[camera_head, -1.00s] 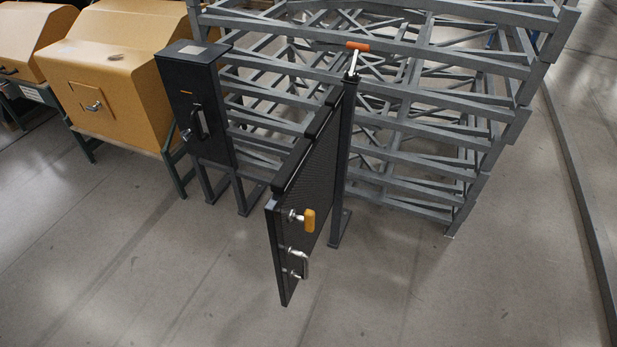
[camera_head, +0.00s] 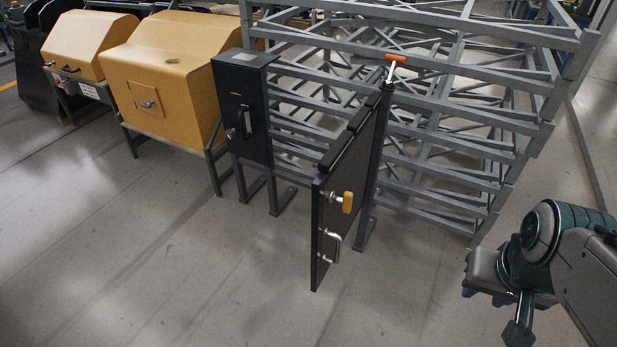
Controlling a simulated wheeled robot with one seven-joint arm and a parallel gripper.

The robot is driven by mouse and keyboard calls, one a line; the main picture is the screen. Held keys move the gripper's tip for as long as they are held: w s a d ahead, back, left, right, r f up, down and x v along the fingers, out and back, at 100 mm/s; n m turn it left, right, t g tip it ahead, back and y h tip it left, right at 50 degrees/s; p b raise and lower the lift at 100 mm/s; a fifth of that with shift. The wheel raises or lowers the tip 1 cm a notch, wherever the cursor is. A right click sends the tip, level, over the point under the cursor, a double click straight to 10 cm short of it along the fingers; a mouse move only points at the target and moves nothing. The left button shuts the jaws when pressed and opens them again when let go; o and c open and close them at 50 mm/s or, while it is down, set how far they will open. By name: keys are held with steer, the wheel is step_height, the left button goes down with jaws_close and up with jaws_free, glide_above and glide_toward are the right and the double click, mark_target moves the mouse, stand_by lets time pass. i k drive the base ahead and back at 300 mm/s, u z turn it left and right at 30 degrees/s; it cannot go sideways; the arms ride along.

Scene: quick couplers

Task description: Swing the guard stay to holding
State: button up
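The guard is a black mesh door (camera_head: 345,160) standing swung out from its dark post (camera_head: 372,165). A short lever with an orange grip (camera_head: 397,58) stands on top of that post and looks like the guard stay. The door's free edge carries a yellow-orange knob (camera_head: 348,202) and a silver pull handle (camera_head: 334,246). My arm's end (camera_head: 510,270) is at the lower right, well apart from the door and lever. Its fingertips cannot be made out, and nothing held is visible.
A black latch box (camera_head: 243,105) on a post stands left of the door, with a gap between them. A grey steel rack (camera_head: 480,130) fills the space behind. Yellow-tan cabinets (camera_head: 165,75) stand at the left. The floor in front is clear.

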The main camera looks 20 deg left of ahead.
mark_target(393, 59)
steer(key=u, duration=0.8)
steer(key=i, duration=1)
